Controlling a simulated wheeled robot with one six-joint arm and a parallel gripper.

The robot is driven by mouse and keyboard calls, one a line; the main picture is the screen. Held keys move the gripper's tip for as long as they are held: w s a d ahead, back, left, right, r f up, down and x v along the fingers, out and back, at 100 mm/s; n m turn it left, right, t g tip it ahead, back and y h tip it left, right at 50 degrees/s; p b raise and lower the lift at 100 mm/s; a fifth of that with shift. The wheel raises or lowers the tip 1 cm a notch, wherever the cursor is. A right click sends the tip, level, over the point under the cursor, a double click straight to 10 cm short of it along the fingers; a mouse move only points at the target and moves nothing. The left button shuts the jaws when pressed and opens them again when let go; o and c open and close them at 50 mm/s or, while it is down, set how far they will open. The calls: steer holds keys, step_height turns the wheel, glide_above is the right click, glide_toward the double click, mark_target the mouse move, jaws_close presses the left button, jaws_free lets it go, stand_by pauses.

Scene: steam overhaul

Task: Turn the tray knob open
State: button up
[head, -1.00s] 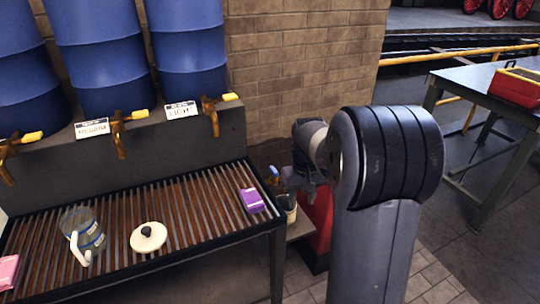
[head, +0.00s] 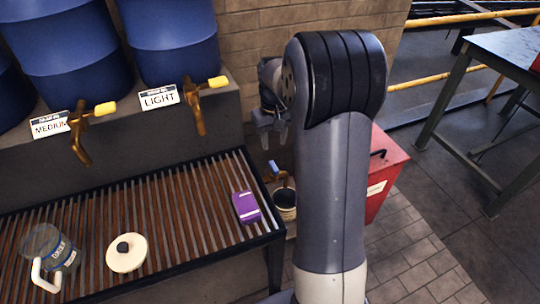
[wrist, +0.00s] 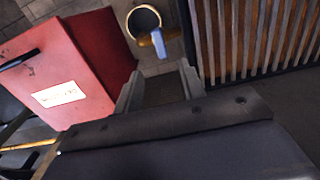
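The tray knob appears as a small blue handle (head: 274,168) on a brass tap at the right end of the slatted drip tray (head: 150,215). My arm hides part of the area to the right.
A small container (head: 285,205) stands below the tap. A red bin (head: 384,170) stands to the right. A purple block (head: 246,207), a white lid (head: 126,253) and a clear jug (head: 45,245) sit on the tray. Brass taps with yellow handles (head: 105,109) project above it.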

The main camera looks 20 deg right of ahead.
mark_target(274, 165)
step_height(274, 165, down, 10)
steer(key=shift+r, duration=0.1)
steer(key=shift+c, duration=0.6)
jaws_close()
